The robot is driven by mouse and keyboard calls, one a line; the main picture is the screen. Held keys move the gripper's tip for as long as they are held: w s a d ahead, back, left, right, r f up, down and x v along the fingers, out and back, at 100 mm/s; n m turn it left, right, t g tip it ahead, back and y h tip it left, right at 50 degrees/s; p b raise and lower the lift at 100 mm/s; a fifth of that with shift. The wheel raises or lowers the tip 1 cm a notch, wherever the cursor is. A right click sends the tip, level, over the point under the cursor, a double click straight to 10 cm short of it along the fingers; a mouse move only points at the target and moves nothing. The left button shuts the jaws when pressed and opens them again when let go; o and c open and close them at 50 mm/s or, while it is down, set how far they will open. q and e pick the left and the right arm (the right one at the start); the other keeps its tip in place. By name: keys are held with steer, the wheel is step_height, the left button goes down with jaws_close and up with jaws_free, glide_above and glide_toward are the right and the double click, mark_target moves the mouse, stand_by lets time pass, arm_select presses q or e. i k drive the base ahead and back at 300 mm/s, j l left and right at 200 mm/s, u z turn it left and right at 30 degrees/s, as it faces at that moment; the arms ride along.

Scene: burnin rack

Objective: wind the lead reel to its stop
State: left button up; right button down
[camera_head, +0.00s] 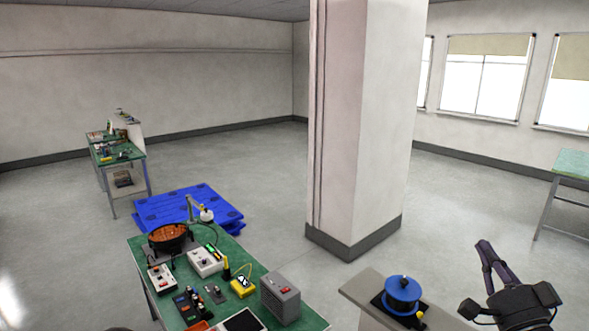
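The lead reel, a blue drum (403,288) with a raised top, sits on a dark base on a narrow grey stand at the lower right. A small yellow part with a dark end is at its lower right edge. My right gripper (483,247) is to the right of the reel, apart from it in the picture, with its dark fingers pointing up. The fingers overlap in this view, so their opening is unclear. I see nothing held in them. My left gripper is not in view.
A green bench (255,271) with several instruments and a grey box (280,298) stands left of the reel stand. A square pillar (362,130) rises behind. Blue pallets (185,203) lie beyond the bench. Another green table (572,163) is at the right edge, with open floor between.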

mark_target(402, 293)
steer(key=k+j, duration=0.8)
steer(key=j, duration=0.1)
